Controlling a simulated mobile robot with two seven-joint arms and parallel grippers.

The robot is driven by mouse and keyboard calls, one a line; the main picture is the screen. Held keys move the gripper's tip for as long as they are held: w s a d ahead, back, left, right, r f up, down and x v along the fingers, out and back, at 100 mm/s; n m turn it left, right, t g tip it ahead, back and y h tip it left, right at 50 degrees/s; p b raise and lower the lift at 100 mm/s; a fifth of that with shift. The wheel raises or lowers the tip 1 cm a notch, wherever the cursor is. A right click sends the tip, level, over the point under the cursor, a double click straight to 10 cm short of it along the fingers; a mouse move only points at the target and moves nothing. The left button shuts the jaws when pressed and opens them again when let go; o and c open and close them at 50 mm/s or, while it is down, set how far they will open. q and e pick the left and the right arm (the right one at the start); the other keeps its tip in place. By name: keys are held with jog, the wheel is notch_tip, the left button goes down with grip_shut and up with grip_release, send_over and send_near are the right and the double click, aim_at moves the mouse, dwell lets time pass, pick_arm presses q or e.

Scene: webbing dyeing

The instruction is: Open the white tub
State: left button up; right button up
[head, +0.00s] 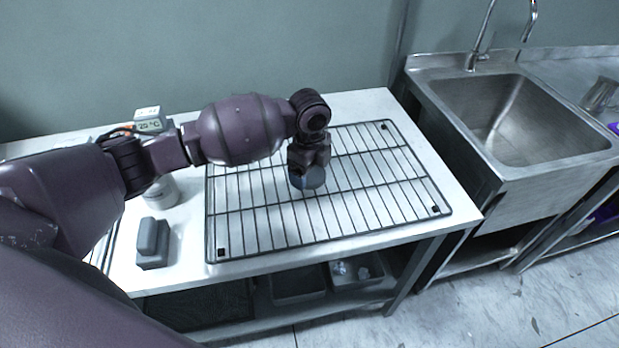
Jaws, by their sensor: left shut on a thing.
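The white tub (162,193) stands upright on the white table at the left, beside the rack. My left forearm passes over it and hides its top, so I cannot tell whether it is covered. My left gripper (308,168) points down over the middle of the wire rack, well to the right of the tub. It is shut on a round blue-grey lid (307,182). I cannot tell whether the lid touches the rack. My right gripper is not in view.
The black wire rack (262,243) covers much of the white table (185,240). A grey block (153,243) stands at front left, and a small display device (148,126) behind my arm. A steel sink (510,115) is to the right. Bins sit on the shelf below.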

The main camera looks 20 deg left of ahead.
aim_at(309, 179)
pick_arm(q)
notch_tip(309, 179, down, 3)
jog(key=shift+r, duration=0.15)
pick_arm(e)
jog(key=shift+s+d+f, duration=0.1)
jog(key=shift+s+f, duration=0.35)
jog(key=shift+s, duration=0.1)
pick_arm(q)
jog(key=shift+f, duration=0.25)
jog(key=o, duration=0.9)
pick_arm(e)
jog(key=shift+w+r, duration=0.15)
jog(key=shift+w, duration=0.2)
pick_arm(q)
jog(key=shift+r, duration=0.1)
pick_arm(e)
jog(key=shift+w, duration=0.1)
